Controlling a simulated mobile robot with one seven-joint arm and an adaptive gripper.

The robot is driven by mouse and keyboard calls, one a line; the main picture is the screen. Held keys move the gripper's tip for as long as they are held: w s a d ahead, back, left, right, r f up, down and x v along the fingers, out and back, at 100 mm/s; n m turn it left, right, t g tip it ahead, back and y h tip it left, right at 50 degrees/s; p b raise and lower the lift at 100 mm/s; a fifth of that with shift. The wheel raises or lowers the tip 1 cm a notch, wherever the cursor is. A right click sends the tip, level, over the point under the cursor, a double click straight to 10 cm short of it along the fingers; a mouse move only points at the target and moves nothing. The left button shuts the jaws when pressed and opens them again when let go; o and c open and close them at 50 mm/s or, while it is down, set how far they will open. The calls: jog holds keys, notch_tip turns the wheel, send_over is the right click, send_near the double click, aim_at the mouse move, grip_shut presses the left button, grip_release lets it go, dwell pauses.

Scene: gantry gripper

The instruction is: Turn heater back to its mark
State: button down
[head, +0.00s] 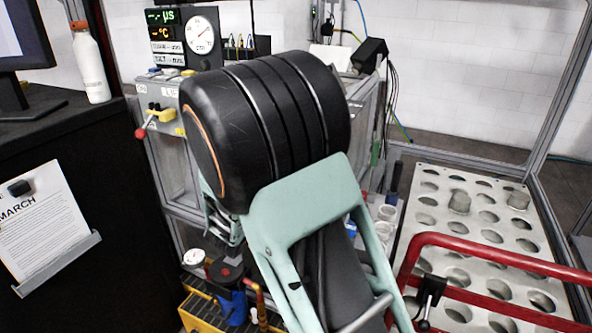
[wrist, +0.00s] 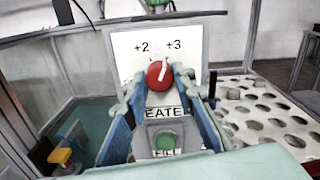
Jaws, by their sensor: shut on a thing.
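The heater knob (wrist: 154,78) is red with a white pointer line, on a white panel in the wrist view. Its pointer leans slightly right of straight up, between the printed +2 and +3. The lower dial and any other marks are hidden by my fingers. A partly covered label (wrist: 165,112) reading "EATE" sits below the knob. My gripper (wrist: 160,80) is shut on the knob, with a blue finger on each side. In the head view my own arm hides the knob and the fingertips.
Below the label is a green button (wrist: 166,141) marked FILL, between my fingers. A perforated plate (head: 478,243) lies to the right, behind a red rail (head: 480,247). A red-tipped lever (head: 141,132), a round gauge (head: 201,35) and a white bottle (head: 91,68) stand at the left.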

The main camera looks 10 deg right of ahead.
jog(key=shift+f+m+b, duration=0.1)
jog(key=shift+m+b, duration=0.25)
jog(key=shift+m, duration=0.15)
jog(key=c, duration=1.6)
grip_release()
jog(key=v, duration=1.2)
jog(key=shift+d, duration=0.1)
